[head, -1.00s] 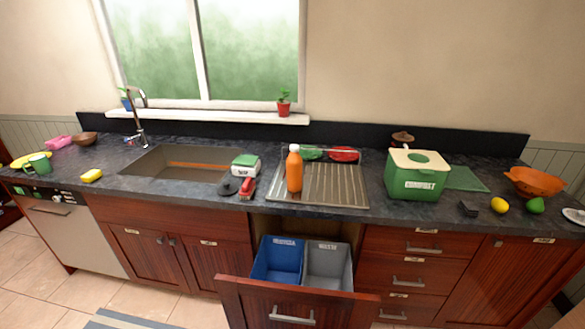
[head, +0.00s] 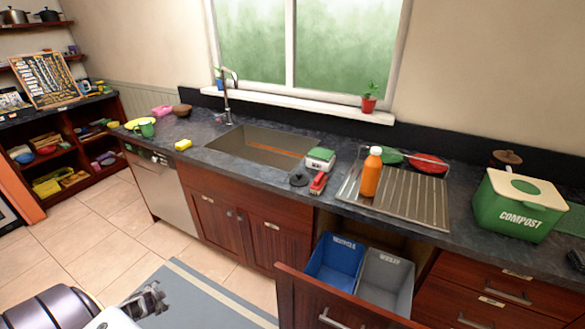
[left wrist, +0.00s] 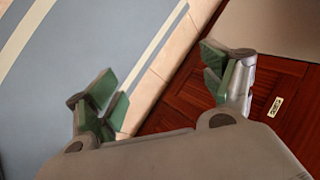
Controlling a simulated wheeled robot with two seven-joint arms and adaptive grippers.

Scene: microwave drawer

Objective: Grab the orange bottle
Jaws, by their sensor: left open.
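The orange bottle (head: 371,173) with a white cap stands upright on the metal drainboard (head: 412,200), right of the sink, in the head view. My left gripper (head: 146,300) shows low at the left of the head view, over the floor mat and well apart from the bottle. In the left wrist view my left gripper (left wrist: 165,85) has its two green-padded fingers spread wide, with nothing between them. The bottle is outside the left wrist view. My right gripper is in neither view.
An open drawer with a blue bin (head: 335,262) and a grey bin (head: 386,280) juts out below the drainboard. A green compost box (head: 515,212) stands to its right. A red stapler-like object (head: 318,183) and a green-and-white box (head: 320,159) lie left of the bottle.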

